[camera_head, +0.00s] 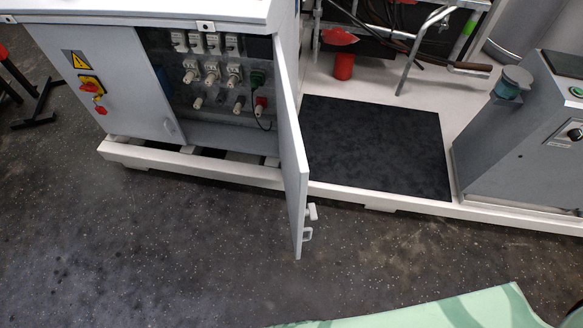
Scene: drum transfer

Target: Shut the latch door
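The latch door (291,150) is a light grey panel standing wide open at the right side of a grey electrical cabinet (125,85). It swings out toward me, seen nearly edge-on. A small white handle or latch (309,222) sticks out near its lower free end. The open cabinet bay (220,90) shows several sockets and plugs, one green and one red. Neither of my grippers shows in the head view.
A black mat (376,147) lies on the white platform (453,209) right of the door. A grey control box (527,145) stands farther right. A pale green surface (430,311) is at the bottom right. The dark speckled floor (140,250) in front is clear.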

